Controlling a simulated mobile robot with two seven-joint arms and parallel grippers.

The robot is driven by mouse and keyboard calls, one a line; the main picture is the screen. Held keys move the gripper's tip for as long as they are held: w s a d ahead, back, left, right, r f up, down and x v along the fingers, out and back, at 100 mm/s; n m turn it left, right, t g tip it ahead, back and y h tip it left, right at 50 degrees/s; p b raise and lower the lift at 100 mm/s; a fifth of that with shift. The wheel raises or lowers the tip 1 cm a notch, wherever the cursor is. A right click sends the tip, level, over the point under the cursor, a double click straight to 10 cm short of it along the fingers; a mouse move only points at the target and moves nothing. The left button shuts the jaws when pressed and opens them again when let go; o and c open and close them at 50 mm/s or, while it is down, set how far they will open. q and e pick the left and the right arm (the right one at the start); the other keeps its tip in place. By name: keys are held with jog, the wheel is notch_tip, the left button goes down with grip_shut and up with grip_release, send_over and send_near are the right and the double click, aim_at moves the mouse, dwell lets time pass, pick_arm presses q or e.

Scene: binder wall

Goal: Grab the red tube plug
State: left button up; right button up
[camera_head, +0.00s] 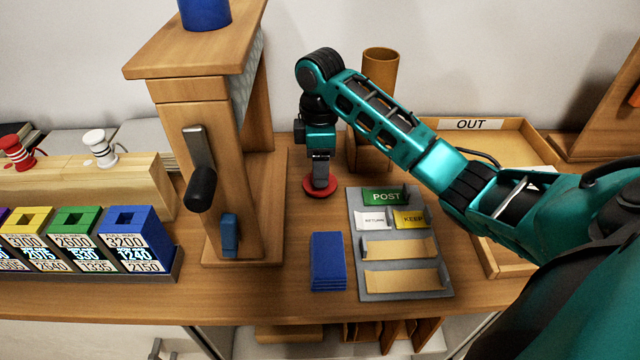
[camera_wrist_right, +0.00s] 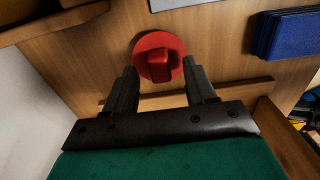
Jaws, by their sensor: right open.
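The red tube plug (camera_head: 320,188) is a round red disc on the wooden desk, below my right gripper (camera_head: 320,170) in the head view. In the right wrist view the plug (camera_wrist_right: 158,58) shows a raised red grip across its middle. My right gripper (camera_wrist_right: 160,82) is open there, with its two dark fingers on either side of the plug's near edge and nothing between them that I can see held. Whether the fingers touch the plug I cannot tell. My left gripper is not in view.
A grey tray with labelled slots (camera_head: 405,280) and a stack of blue cards (camera_head: 328,262) lie in front. A wooden press with a lever (camera_head: 203,190) stands to the left. A brown tube (camera_head: 380,68) stands behind, and the OUT tray (camera_head: 500,126) is at right.

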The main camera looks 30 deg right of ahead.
jog(key=shift+f, duration=0.3)
jog(key=c, duration=0.3)
grip_shut()
jog(key=shift+r, duration=0.15)
